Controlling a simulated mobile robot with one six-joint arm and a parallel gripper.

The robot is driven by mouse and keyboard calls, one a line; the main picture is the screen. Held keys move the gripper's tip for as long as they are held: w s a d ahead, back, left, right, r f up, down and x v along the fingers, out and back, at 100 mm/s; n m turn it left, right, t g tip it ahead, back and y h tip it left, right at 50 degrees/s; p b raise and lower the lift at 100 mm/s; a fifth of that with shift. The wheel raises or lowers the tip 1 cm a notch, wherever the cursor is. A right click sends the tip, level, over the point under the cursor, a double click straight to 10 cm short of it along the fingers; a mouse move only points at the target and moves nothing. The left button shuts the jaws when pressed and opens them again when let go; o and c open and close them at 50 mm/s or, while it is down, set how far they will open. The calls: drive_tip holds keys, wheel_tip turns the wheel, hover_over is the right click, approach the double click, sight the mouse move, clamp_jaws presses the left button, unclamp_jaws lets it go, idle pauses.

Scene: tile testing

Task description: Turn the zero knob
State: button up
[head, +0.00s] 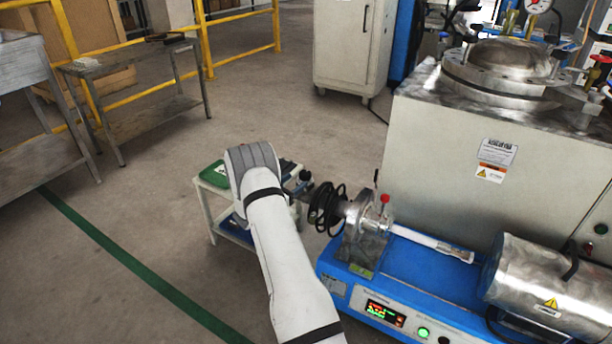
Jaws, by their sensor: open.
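No knob marked as zero can be made out. A blue bench machine (412,273) stands at the lower right, with a lit red and green display (385,313) on its front. A green button (423,332) and a small dark round control (445,340) sit to the right of the display; their labels are too small to read. My arm (283,255) reaches up from the bottom edge, left of this machine. Its grey joint (251,160) covers part of a small cart. My gripper cannot be made out; it seems hidden beyond the arm.
The small white cart (205,203) with green and dark items stands beside the blue machine. A black ringed part (325,207) juts toward my arm. A large grey cabinet (430,150) with a metal vessel (505,65) stands behind. Open floor lies at left.

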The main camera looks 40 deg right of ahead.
sight(301, 177)
drive_tip(key=b+x, duration=0.2)
drive_tip(key=x, duration=0.3)
drive_tip(key=shift+w+d+f, duration=0.1)
drive_tip(key=shift+d+f, duration=0.05)
drive_tip(key=shift+w+d, duration=0.1)
drive_tip(key=shift+d, duration=0.4)
